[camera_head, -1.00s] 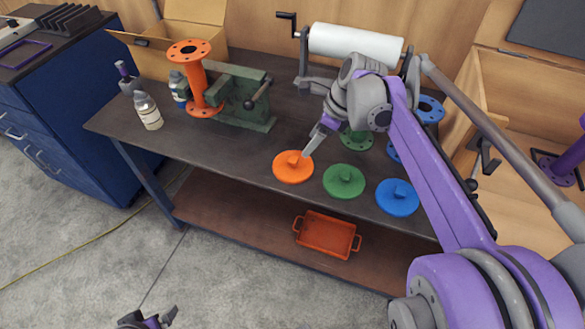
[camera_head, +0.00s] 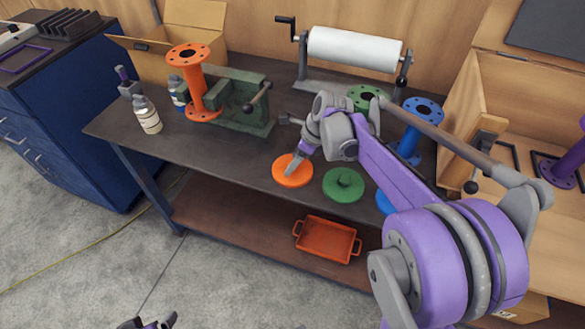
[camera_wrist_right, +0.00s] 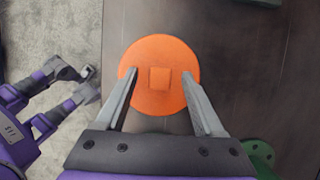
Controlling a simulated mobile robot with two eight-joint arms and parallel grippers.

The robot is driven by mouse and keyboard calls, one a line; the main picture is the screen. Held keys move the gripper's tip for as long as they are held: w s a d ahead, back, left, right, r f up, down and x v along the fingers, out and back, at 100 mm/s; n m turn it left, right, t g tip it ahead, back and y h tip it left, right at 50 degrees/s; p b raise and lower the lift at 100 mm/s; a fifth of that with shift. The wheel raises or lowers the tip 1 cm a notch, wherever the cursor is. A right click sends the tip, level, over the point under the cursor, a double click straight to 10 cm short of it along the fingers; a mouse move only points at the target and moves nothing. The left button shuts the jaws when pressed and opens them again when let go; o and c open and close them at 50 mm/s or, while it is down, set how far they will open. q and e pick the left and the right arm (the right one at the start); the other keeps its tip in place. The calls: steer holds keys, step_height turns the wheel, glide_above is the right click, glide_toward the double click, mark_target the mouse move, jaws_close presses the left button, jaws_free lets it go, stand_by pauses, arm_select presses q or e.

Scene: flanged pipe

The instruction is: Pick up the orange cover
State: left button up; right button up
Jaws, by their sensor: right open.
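The orange cover (camera_head: 281,171) is a flat disc lying on the dark workbench near its front edge. In the right wrist view the orange cover (camera_wrist_right: 158,52) shows a small square knob (camera_wrist_right: 159,79) at its middle. My right gripper (camera_head: 291,172) is over the cover. In the right wrist view its open fingers (camera_wrist_right: 160,83) stand on either side of the knob, apart from it, with nothing between them but the cover's knob area. Their exact height above the disc is hard to tell. My left gripper (camera_head: 150,323) is low at the bottom edge of the head view, partly cut off.
A green cover (camera_head: 343,184) lies to the right, and a blue cover (camera_head: 384,203) is partly hidden by my right arm. An orange flanged pipe (camera_head: 194,85) stands by a green vise (camera_head: 240,98). An orange tray (camera_head: 327,238) sits on the lower shelf.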

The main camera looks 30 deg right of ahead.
jaws_close()
stand_by(0.4)
